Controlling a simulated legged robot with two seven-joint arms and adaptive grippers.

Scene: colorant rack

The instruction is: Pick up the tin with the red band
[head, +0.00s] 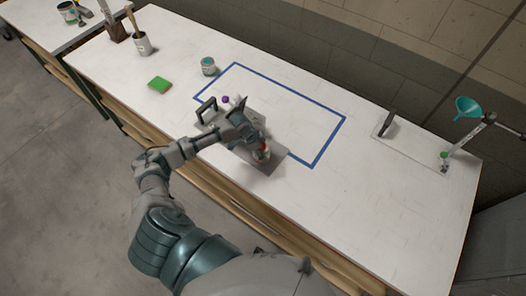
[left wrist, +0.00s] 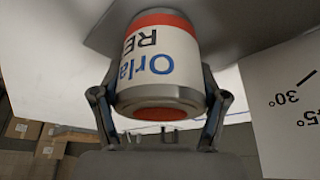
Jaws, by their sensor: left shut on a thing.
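The tin with the red band (left wrist: 160,60) fills the middle of the left wrist view. It has a white label with upside-down lettering, a red band and a grey metal rim. My left gripper (left wrist: 160,105) has a finger on each side of the tin and is shut on it. In the head view the tin (head: 261,153) is small and partly hidden by my left gripper (head: 256,146), over the grey rack near the table's front edge. I cannot tell whether the tin touches the rack. My right gripper is not in view.
The grey rack (head: 267,171) with a black handle (head: 206,109) overlaps a blue taped outline (head: 331,136). The taped area's right part is clear.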

